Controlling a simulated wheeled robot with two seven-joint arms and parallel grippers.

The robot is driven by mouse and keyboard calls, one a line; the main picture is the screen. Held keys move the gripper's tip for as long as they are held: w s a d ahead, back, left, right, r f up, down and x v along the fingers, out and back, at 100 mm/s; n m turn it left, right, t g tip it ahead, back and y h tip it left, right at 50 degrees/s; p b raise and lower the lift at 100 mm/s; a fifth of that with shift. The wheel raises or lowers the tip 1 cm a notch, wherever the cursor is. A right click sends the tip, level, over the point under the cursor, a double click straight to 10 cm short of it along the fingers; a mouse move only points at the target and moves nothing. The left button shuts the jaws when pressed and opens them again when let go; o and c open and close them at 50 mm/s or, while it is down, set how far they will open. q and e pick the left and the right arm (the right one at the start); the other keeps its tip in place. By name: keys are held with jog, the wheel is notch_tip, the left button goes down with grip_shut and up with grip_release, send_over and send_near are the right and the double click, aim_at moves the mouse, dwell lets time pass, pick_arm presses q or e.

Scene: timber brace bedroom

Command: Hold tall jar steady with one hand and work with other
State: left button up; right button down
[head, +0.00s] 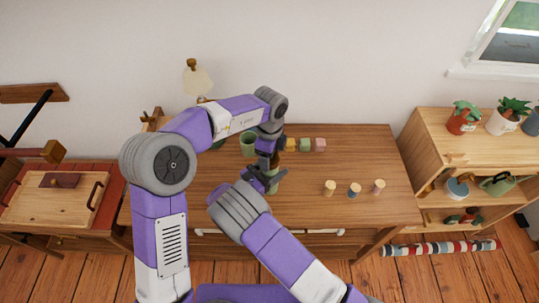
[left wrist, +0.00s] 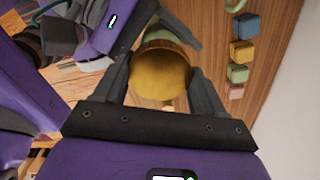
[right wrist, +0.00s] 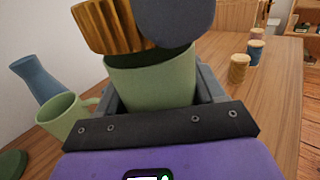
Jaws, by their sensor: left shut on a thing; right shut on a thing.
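The tall jar (right wrist: 150,85) is pale green and stands between the fingers of my right gripper (head: 272,182), which is shut on it. Part of its dark open mouth shows in the right wrist view. My left gripper (left wrist: 160,85) is shut on a ribbed golden-brown lid (right wrist: 108,24), whose round top (left wrist: 162,68) fills the space between the fingers. The lid is tilted at the jar's mouth, off to the left in the right wrist view; whether it touches the rim is unclear. A dark grey rounded part, probably of my left gripper, hides some of the mouth.
A green mug (right wrist: 62,118) and blue vase (right wrist: 38,78) stand close by on the wooden dresser (head: 385,160). Coloured blocks (left wrist: 241,52) line the back. Three small corked jars (head: 354,190) stand right of my grippers. The dresser's right end is clear.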

pick_arm(q)
jog(key=shift+r, duration=1.85)
pick_arm(e)
jog(key=shift+c, duration=0.2)
grip_release()
pick_arm(q)
jog(key=shift+f, duration=0.1)
pick_arm(e)
jog(key=shift+s+a, duration=0.1)
